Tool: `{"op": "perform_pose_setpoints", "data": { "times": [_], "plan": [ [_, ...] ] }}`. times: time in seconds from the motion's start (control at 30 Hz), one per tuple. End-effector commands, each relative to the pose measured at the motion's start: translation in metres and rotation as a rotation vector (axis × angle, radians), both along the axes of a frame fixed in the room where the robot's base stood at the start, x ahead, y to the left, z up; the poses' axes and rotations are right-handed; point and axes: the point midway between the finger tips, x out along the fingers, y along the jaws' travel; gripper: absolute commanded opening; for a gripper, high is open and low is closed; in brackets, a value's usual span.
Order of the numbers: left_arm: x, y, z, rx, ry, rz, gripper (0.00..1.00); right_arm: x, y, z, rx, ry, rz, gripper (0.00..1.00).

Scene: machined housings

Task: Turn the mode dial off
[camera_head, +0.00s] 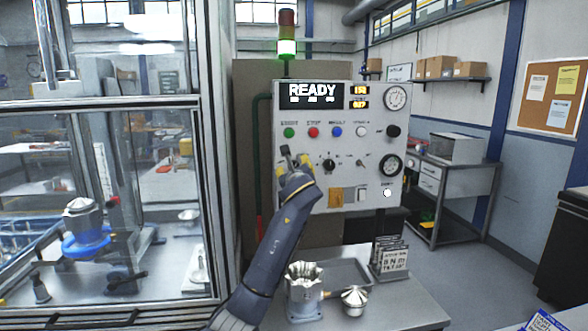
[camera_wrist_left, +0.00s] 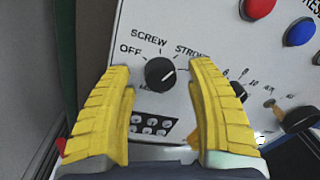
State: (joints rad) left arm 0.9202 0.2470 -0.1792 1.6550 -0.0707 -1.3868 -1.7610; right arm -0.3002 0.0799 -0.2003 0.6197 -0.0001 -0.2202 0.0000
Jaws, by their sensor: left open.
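The mode dial (camera_wrist_left: 160,72) is a round black knob on the white control panel (camera_wrist_left: 205,25). OFF, SCREW and STROKE labels are printed around it, and a fourth label is partly hidden. A white mark lies on the dial's right side, towards the STROKE side and away from OFF. My left gripper (camera_wrist_left: 161,72) is open, its yellow ridged fingers on either side of the dial. I cannot tell whether they touch it. In the head view my left gripper (camera_head: 296,160) is in front of the panel's left part and hides the dial. My right gripper is not in view.
Right of the dial are a second black knob (camera_head: 328,165) and a toggle switch (camera_head: 362,162). Coloured buttons, including a red one (camera_head: 314,132), sit above. The display (camera_head: 311,95) reads READY. A metal housing (camera_head: 304,292) stands on the bench below; a glazed enclosure is at left.

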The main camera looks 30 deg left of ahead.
Motion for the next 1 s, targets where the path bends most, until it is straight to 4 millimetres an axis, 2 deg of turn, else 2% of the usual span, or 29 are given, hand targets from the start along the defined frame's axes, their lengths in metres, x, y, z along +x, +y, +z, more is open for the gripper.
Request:
{"op": "perform_pose_setpoints", "data": {
  "times": [0.5, 1.0],
  "plan": [
    [0.0071, 0.0045, -0.0004, 0.000, 0.000, 0.000, 0.58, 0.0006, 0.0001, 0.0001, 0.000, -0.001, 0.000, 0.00],
    [0.0069, 0.0046, -0.0002, 0.000, 0.000, 0.001, 0.00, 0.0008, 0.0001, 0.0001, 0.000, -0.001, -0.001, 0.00]
  ]
}}
